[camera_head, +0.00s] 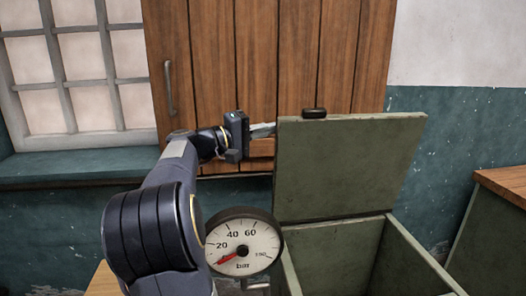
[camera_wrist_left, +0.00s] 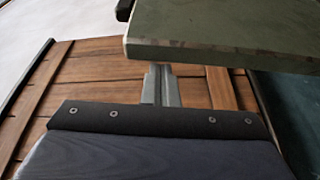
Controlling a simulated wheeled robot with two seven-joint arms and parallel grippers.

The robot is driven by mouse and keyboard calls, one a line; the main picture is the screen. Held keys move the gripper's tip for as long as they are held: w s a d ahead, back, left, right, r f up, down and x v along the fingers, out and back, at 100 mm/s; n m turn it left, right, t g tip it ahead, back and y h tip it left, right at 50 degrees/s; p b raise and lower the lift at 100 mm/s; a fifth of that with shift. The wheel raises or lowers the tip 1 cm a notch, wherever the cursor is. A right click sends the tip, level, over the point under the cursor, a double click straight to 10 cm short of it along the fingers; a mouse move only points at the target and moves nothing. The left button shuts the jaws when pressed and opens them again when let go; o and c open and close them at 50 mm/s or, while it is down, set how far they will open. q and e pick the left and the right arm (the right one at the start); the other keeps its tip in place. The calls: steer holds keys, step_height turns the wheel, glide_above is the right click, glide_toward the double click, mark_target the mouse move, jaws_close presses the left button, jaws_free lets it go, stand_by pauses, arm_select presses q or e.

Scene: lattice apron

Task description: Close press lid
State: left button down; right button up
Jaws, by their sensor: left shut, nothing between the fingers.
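The press lid (camera_head: 350,165) is a green-grey panel that stands open, nearly upright, at the back of the open green press box (camera_head: 335,262). A small dark handle (camera_head: 314,113) sits on the lid's top edge. My left gripper (camera_head: 264,130) is shut and empty, at the upper left edge of the lid; its tips seem to reach the edge, and I cannot tell if they touch. In the left wrist view the shut fingers (camera_wrist_left: 161,85) point towards the lid's edge (camera_wrist_left: 220,50), which crosses just beyond the tips. My right gripper is not in view.
A round pressure gauge (camera_head: 243,245) stands at the front left of the box, below my left arm. A wooden cabinet (camera_head: 205,60) is behind the lid, beside a barred window (camera_head: 75,75). A wooden-topped counter (camera_head: 505,183) is at the right.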

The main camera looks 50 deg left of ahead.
arm_select(q)
steer(key=s+d+f+b, duration=0.2)
steer(key=s+d+b, duration=0.1)
steer(key=d+b, duration=0.2)
steer(key=s+d+f+b, duration=0.2)
steer(key=s+d+b, duration=0.1)
steer(key=d+b, duration=0.2)
steer(key=shift+s+d+f+b, duration=0.15)
steer(key=shift+d+f+b, duration=0.25)
steer(key=shift+d, duration=0.6)
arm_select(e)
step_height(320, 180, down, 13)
arm_select(q)
steer(key=shift+r, duration=0.1)
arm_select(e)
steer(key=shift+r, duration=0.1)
arm_select(q)
step_height(320, 180, up, 4)
steer(key=p, duration=0.4)
steer(key=s+a+f+b, duration=0.1)
steer(key=s+a+f, duration=0.2)
steer(key=s, duration=0.5)
steer(key=shift+s+a+f+b, duration=0.2)
steer(key=shift+a+f+b, duration=0.1)
steer(key=shift+a, duration=0.35)
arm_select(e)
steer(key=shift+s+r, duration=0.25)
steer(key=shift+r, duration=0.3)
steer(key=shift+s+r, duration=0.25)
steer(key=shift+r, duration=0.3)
